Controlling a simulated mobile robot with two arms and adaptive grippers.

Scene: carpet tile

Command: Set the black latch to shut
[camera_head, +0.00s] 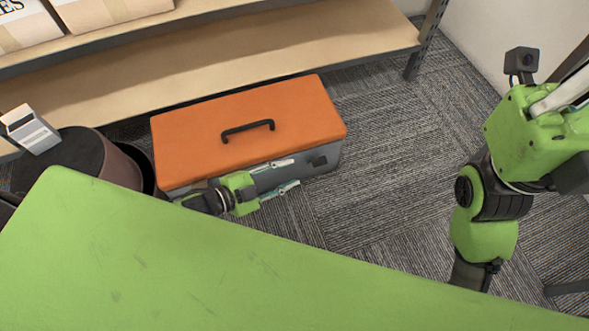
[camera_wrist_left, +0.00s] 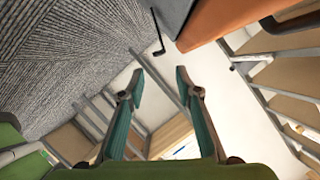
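A toolbox (camera_head: 215,150) with an orange lid and grey body stands on the carpet, its lid down. The black latch (camera_head: 318,161) is on the grey front, towards the right end. In the left wrist view a thin black L-shaped piece (camera_wrist_left: 157,32), seemingly the latch, stands out from the grey side. My left gripper (camera_head: 292,173) is open and empty, in front of the box. Its fingertips point right, a little short of the latch and apart from it. The gripper also shows in the left wrist view (camera_wrist_left: 160,72). My right gripper is not visible; only its arm shows.
A wooden shelf unit (camera_head: 240,55) stands behind the toolbox, with boxes (camera_head: 105,10) on it. A dark round container (camera_head: 85,155) is left of the toolbox. The carpet (camera_head: 400,150) right of the toolbox is clear. A white wall (camera_head: 495,35) is at the right.

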